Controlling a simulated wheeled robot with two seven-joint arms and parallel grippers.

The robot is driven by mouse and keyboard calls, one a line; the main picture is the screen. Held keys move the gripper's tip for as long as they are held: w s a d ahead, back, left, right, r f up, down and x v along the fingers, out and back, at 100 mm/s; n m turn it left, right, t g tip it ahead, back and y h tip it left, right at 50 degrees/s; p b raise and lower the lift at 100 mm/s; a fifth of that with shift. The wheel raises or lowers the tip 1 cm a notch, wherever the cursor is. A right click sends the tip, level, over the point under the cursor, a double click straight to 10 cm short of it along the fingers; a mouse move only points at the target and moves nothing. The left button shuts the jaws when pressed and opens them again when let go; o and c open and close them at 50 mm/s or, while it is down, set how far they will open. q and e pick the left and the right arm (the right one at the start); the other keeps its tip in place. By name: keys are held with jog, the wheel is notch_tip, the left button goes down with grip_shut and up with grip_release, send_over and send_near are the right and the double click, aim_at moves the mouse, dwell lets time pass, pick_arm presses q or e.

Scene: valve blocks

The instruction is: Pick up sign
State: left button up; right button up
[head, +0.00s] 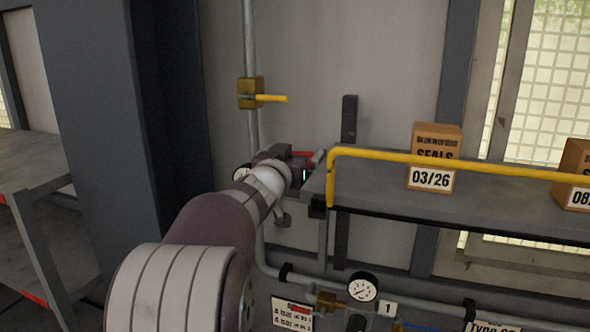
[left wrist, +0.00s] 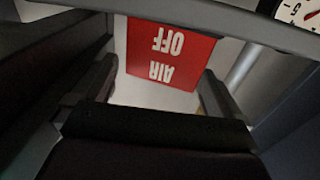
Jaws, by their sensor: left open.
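The red sign (left wrist: 168,58) with white "AIR OFF" lettering appears upside down in the left wrist view, in front of a pale wall. My left gripper (left wrist: 157,80) is open, with one finger on either side of the sign's lower part in the picture. I cannot tell whether the fingers touch it. In the head view my left gripper (head: 302,168) is beside the shelf's left end and hides most of the sign; only a sliver of red shows there. My right gripper is not in view.
A grey shelf (head: 385,205) with a yellow rail (head: 450,163) lies just right of my left gripper. A box marked "03/26" (head: 436,150) stands on it. A yellow-handled valve (head: 252,93) is above on a vertical pipe. A gauge (head: 363,287) and pipes are below.

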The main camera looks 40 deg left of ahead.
pick_arm(q)
jog(key=shift+a, duration=0.25)
jog(key=shift+c, duration=0.7)
jog(key=shift+s+a, duration=0.15)
jog(key=shift+a, duration=0.05)
jog(key=c, duration=0.8)
jog(key=shift+d+r, duration=0.15)
jog(key=shift+d, duration=0.2)
jog(key=shift+c, duration=0.2)
